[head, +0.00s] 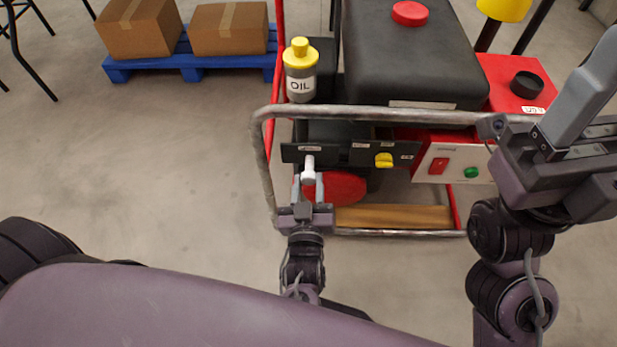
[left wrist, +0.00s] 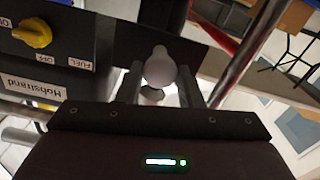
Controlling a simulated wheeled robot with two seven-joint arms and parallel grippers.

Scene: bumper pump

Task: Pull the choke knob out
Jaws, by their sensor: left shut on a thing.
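The white choke knob (head: 309,164) sits on the left part of the black control panel (head: 331,154), below a small label. My left gripper (head: 308,180) comes up from below and is shut on the knob. In the left wrist view the knob's rounded white end (left wrist: 160,66) shows between the two fingers (left wrist: 158,88). The knob's shaft is mostly hidden, so how far out it stands is hard to tell. My right gripper (head: 575,125) is at the right edge, over the machine's right end, partly cut off; its opening is unclear.
A yellow fuel knob (head: 384,160) and a red switch with a green button (head: 471,172) sit to the right. A metal tube frame (head: 262,165) surrounds the machine. An oil bottle (head: 300,75) stands behind the panel.

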